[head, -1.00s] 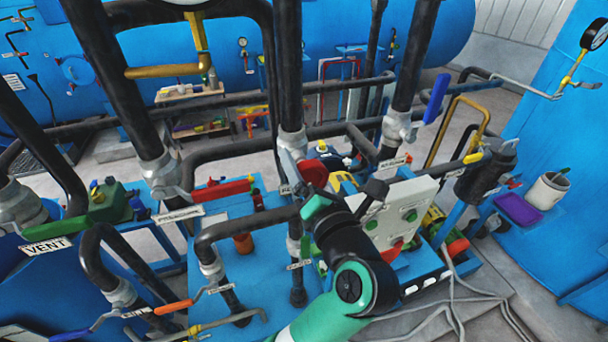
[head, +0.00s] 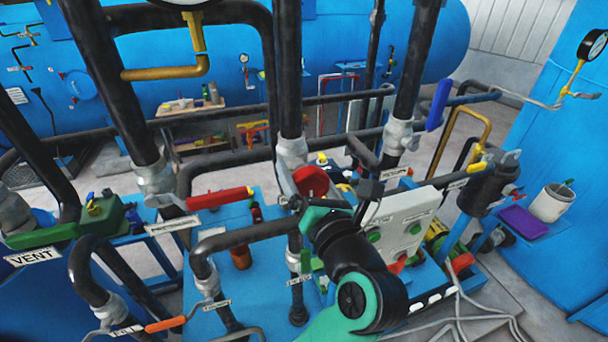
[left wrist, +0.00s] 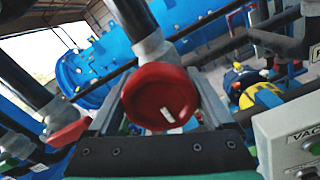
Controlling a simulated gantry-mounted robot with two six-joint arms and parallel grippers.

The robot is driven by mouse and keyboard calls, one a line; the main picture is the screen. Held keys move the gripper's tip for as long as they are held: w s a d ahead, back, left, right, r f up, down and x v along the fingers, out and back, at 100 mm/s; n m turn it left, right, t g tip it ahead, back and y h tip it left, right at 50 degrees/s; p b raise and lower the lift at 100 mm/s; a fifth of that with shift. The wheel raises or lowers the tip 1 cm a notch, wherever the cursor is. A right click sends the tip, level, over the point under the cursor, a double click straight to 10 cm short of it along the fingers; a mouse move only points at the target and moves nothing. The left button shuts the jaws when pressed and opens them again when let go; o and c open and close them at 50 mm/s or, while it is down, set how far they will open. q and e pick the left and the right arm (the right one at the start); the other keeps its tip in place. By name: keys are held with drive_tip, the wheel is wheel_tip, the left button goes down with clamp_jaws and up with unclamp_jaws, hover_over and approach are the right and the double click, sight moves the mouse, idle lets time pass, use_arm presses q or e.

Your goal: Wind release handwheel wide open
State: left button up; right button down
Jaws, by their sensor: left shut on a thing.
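The round red handwheel (head: 311,180) sits on a grey valve body at the foot of a dark vertical pipe. In the left wrist view the handwheel (left wrist: 160,97) fills the space between my two fingers, face toward the camera, with a small white mark low on it. My left gripper (head: 308,190) is shut on the handwheel. In the head view the gripper and wrist hide its lower part. My right gripper is not in view.
A red lever handle (head: 220,198) lies left of the handwheel. A pale control panel (head: 405,225) with green buttons stands close to the right of my wrist. Dark pipes (head: 240,236) crowd the left and front. A blue lever (head: 438,104) stands further right.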

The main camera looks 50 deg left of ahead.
use_arm(q)
drive_tip(key=o, duration=1.1)
drive_tip(key=b+v, duration=0.1)
drive_tip(key=v, duration=1)
drive_tip(key=shift+s+d, duration=0.1)
drive_tip(key=shift+d, duration=0.25)
